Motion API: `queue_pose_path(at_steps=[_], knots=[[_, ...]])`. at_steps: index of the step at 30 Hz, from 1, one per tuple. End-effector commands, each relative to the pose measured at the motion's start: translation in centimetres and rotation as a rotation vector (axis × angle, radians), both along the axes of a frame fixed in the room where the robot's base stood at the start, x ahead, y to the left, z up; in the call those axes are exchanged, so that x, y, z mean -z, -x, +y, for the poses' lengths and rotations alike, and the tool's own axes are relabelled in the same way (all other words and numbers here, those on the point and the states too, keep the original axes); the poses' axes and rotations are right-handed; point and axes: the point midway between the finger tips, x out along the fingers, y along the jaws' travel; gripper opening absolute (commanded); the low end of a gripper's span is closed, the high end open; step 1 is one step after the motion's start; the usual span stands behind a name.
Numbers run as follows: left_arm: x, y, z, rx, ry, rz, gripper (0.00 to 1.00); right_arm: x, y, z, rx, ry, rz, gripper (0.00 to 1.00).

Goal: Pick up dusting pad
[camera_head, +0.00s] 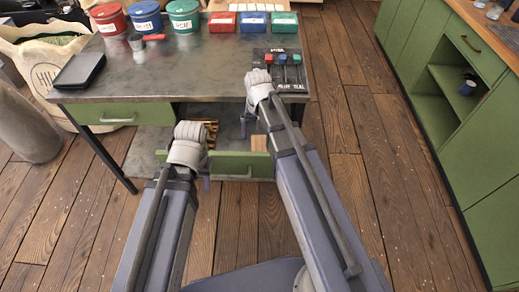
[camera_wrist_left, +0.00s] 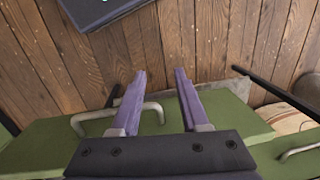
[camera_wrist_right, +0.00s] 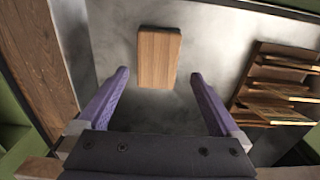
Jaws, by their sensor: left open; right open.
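A tan, wood-grained block (camera_wrist_right: 159,58), which may be the dusting pad, lies on a grey surface inside the open drawer in the right wrist view. Part of it also shows in the head view (camera_head: 258,143). My right gripper (camera_wrist_right: 160,74) is open and empty above the drawer, with the block ahead between the lines of its fingers. My left gripper (camera_wrist_left: 161,74) is open at the green drawer front (camera_wrist_left: 235,115), near its metal handle (camera_wrist_left: 118,117). Whether it touches the handle, I cannot tell. My arms hide part of the drawer in the head view.
A slatted wooden rack (camera_wrist_right: 278,85) lies beside the block in the drawer. Green cabinets (camera_head: 480,130) stand at the right, with clear floor between.

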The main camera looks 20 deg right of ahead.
Motion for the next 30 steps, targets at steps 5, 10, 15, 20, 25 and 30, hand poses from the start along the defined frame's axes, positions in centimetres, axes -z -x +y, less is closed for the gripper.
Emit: queue_pose_path(at_steps=[5, 10, 15, 20, 25, 30], knots=[[1.0, 0.0, 0.0, 0.0, 0.0, 0.0, 0.45, 1.0, 0.0, 0.0, 0.0, 0.0, 0.0, 1.0], [1.4, 0.0, 0.0, 0.0, 0.0, 0.0, 0.45, 1.4, 0.1, -0.1, 0.0, 0.0, 0.0, 1.0], [3.1, 0.0, 0.0, 0.0, 0.0, 0.0, 0.45, 3.1, 0.2, -0.2, 0.0, 0.0, 0.0, 1.0], [5.2, 0.0, 0.0, 0.001, 0.0, 0.0, 0.45, 5.2, 0.4, -0.4, 0.0, 0.0, 0.0, 1.0], [6.3, 0.0, 0.0, 0.001, 0.0, 0.0, 0.45, 6.3, 0.4, -0.3, 0.0, 0.0, 0.0, 1.0], [6.1, 0.0, 0.0, 0.001, 0.0, 0.0, 0.45, 6.1, 0.4, -0.3, 0.0, 0.0, 0.0, 1.0]])
